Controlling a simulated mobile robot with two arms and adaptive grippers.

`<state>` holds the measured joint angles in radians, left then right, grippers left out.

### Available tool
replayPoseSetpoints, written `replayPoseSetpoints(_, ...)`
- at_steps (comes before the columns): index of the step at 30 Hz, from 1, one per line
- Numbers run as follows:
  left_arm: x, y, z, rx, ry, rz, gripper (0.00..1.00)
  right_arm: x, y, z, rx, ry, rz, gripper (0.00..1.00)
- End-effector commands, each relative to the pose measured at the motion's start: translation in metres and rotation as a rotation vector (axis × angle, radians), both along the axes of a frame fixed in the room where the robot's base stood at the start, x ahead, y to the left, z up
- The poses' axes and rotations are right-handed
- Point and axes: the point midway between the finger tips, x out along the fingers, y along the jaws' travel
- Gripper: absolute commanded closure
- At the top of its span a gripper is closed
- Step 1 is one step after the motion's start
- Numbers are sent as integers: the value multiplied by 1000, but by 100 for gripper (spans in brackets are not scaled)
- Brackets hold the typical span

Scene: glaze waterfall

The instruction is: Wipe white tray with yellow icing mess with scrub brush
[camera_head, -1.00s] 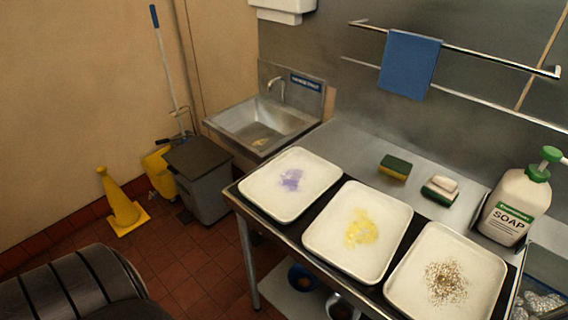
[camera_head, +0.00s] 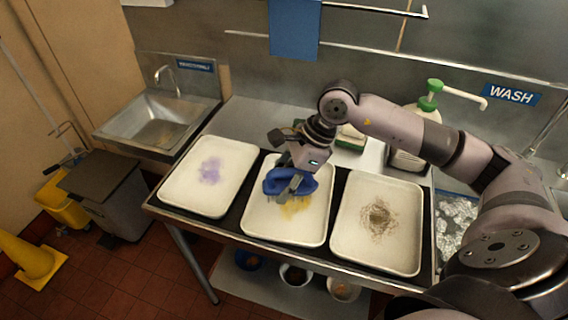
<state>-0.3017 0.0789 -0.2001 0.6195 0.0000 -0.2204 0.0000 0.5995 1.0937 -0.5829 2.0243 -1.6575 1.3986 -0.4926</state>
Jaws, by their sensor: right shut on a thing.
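The white tray with yellow icing (camera_head: 256,226) is the middle of three trays on the steel counter. The yellow icing mess (camera_head: 296,207) shows in its centre, partly covered by my gripper and the brush. My right gripper (camera_head: 291,176) reaches in from the right over this tray. It is shut on a blue scrub brush (camera_head: 272,187), held low over the icing. I cannot tell whether the bristles touch the tray. My left gripper is not in view.
A tray with a purple mess (camera_head: 236,155) lies to the left and a tray with brown crumbs (camera_head: 349,246) to the right. Behind are a sponge (camera_head: 351,144) and a soap bottle (camera_head: 410,157), both partly hidden by my right arm. A sink (camera_head: 158,130) stands at the left.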

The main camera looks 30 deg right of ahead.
Motion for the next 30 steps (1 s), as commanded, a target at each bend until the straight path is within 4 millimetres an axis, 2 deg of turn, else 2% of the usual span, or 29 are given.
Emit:
replayPoseSetpoints(4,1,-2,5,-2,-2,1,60,9,-16,9,-40,-3,-262,82)
replayPoseSetpoints(10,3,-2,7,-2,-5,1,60,16,-29,16,-69,5,-452,82)
replayPoseSetpoints(16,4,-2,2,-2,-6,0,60,17,-31,9,-75,11,-487,82)
replayPoseSetpoints(25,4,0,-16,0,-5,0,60,16,-31,-23,-74,12,-484,82)
replayPoseSetpoints(30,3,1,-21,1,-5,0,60,17,-31,-33,-75,11,-483,82)
